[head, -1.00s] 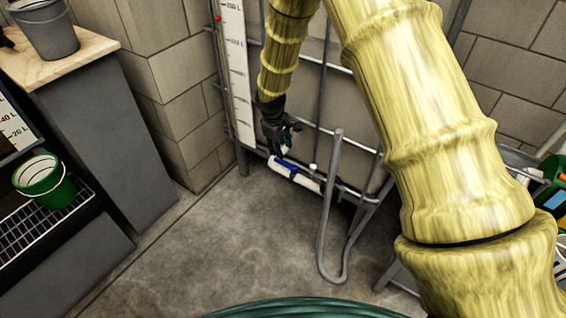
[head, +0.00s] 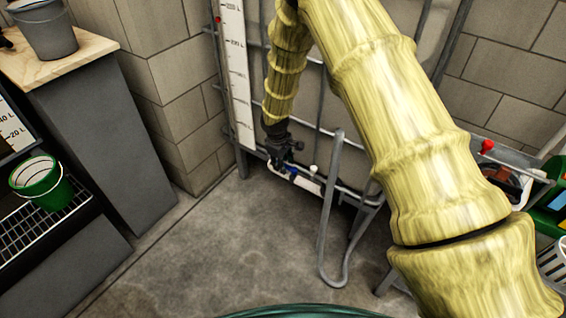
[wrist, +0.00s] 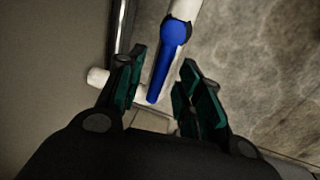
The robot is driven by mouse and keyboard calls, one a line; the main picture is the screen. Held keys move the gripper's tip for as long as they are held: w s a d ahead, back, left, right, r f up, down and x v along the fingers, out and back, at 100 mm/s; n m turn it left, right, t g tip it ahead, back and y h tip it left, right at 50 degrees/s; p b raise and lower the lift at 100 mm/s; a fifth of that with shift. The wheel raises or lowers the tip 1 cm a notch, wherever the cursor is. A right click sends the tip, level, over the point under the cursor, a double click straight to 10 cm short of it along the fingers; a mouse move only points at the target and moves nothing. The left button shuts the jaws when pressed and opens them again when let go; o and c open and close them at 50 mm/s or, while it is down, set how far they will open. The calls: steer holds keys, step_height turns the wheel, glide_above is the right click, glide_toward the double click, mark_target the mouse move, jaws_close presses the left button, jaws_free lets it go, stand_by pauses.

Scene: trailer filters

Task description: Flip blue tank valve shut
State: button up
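The blue tank valve handle (wrist: 166,62) lies along a white pipe (wrist: 187,9) in the wrist view, its free end reaching between my fingertips. My gripper (wrist: 160,80) is open, with one green-padded finger on each side of the handle and a visible gap to both. In the head view my gripper (head: 280,158) is low at the tank frame, right over the valve. Only a little of the blue handle (head: 292,170) shows there beside the white pipe (head: 308,184); the gripper hides the rest.
A bent grey pipe stand (head: 328,215) rises just right of the valve. A metal tube (wrist: 121,25) runs beside the left finger. A green bucket (head: 38,182) stands on a rack at left. The concrete floor (head: 220,240) in front is clear.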

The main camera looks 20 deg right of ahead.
jaws_close()
